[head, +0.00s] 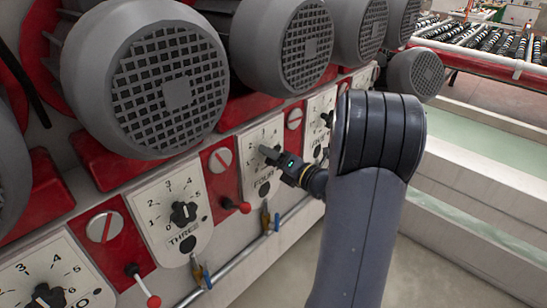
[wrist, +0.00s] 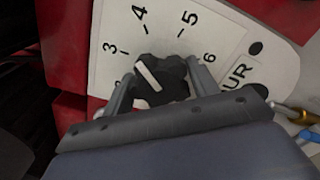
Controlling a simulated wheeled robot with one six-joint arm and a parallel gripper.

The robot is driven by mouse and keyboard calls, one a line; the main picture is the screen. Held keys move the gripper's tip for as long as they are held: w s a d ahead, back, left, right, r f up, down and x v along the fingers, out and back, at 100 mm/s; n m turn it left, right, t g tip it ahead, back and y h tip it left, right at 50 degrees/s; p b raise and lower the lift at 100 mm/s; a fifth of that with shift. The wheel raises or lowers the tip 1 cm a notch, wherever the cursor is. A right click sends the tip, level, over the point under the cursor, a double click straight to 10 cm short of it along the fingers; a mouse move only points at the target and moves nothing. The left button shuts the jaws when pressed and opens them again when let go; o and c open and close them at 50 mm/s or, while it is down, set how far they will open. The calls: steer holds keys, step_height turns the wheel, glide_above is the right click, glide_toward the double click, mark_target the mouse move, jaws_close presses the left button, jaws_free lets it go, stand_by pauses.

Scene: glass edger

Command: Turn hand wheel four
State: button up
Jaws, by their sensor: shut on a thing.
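Hand wheel four is a black lobed knob (wrist: 172,72) with a white pointer line, on a white dial plate (wrist: 225,35) numbered around it. In the wrist view the line's upper-left end points between 3 and 4. The plate's name shows partly as "UR". My gripper (wrist: 160,80) is shut on the knob, with one finger on each side of it. In the head view my gripper (head: 271,155) reaches the plate marked FOUR (head: 256,136) from the right and hides most of the knob.
Hand wheel three (head: 183,213) sits on its own plate to the left. Large grey motors (head: 175,92) overhang the plates. Red-knobbed levers (head: 244,207) and blue-handled taps (head: 276,222) stick out below, close to my gripper. Open floor lies at the lower right.

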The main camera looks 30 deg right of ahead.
steer(key=shift+f, duration=0.1)
steer(key=n+b, duration=0.3)
steer(key=shift+f+b, duration=0.2)
steer(key=shift+b, duration=0.15)
steer(key=n+b, duration=0.4)
steer(key=b, duration=0.1)
steer(key=shift+n, duration=0.3)
steer(key=n+b, duration=0.6)
steer(key=b, duration=0.2)
steer(key=shift+d, duration=0.1)
steer(key=n+b, duration=0.4)
steer(key=shift+b, duration=0.4)
steer(key=n+b, duration=0.3)
steer(key=b, duration=0.1)
steer(key=shift+n, duration=0.3)
steer(key=n+b, duration=0.3)
steer(key=b, duration=0.1)
steer(key=shift+r+n+b, duration=0.25)
steer(key=shift+n+b, duration=0.95)
steer(key=shift+n, duration=0.3)
